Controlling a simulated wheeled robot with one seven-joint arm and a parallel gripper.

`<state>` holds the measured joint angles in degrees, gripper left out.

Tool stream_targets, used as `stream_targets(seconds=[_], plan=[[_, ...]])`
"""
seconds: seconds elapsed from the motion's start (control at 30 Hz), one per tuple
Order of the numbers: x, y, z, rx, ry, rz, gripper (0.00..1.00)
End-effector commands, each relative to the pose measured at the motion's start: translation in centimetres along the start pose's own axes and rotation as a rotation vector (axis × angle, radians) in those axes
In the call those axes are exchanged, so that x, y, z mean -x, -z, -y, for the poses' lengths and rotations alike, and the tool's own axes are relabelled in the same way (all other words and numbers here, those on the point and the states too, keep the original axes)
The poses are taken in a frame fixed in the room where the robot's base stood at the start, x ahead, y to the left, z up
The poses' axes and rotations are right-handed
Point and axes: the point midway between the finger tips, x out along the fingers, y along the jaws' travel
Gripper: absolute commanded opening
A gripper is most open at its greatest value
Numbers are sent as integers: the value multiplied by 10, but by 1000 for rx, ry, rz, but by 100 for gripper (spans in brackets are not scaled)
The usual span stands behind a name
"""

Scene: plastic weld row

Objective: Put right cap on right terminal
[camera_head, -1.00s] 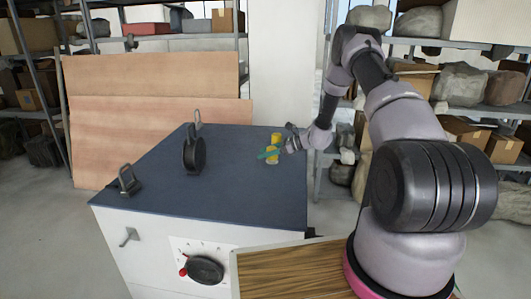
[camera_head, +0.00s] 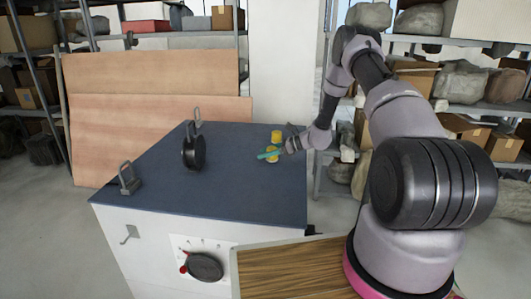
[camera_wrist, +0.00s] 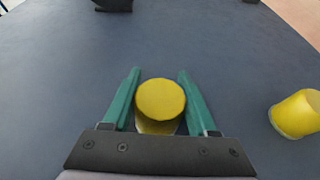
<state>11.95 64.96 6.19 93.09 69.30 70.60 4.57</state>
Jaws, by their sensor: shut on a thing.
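A yellow round cap (camera_wrist: 160,98) stands between the two teal fingers of my gripper (camera_wrist: 158,88) in the wrist view. The fingers are shut on its sides, and a paler band shows below its top. In the head view my gripper (camera_head: 269,153) reaches in from the right over the dark blue top, with the held yellow cap (camera_head: 272,157) partly hidden by the fingers. I cannot tell a terminal under either one.
The dark blue cabinet top (camera_head: 225,190) has a black wheel-like part (camera_head: 193,152) in the middle and a grey padlock-like part (camera_head: 129,180) at the left. A red-handled dial (camera_head: 205,267) is on the cabinet front. The top's front middle is clear.

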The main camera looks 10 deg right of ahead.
Motion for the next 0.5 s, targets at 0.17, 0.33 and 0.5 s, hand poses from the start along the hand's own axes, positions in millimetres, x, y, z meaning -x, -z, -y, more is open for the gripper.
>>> stream_targets(seconds=[0.17,0.33,0.5], plan=[[0,0,0,1,0,0,5],[0,0,0,1,0,0,70],[0,0,0,1,0,0,93]])
